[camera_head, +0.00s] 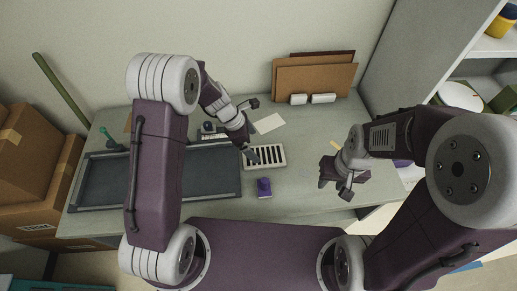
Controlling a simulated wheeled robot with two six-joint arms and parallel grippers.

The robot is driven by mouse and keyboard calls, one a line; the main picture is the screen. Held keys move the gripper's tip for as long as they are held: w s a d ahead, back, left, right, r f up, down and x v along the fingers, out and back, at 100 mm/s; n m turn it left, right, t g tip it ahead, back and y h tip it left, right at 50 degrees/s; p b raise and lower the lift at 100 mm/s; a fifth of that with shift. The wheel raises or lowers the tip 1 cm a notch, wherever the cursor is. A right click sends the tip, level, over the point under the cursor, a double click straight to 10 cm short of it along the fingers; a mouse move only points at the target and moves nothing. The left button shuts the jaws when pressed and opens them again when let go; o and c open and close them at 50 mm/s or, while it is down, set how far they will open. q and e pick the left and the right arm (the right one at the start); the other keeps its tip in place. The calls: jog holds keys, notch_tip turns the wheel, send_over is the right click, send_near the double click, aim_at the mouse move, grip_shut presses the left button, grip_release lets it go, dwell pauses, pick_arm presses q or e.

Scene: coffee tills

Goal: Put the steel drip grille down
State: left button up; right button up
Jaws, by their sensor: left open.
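The steel drip grille (268,157), a pale slotted plate, lies flat on the counter (220,207) near the middle, just right of the dark tray. My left gripper (252,130) is open, with its fingers over and beside the grille's left end. I cannot tell whether a finger touches it. My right gripper (336,182) is over the counter to the right of the grille, apart from it, and I cannot tell whether its jaws are open.
A dark framed tray (101,183) covers the counter's left part. A small purple object (264,187) stands in front of the grille. Brown boards (314,78) lean on the wall behind, with white blocks before them. Cardboard boxes (32,155) stand at left, shelves at right.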

pick_arm(q)
jog(key=v, duration=0.4)
jog(key=shift+r, duration=0.1)
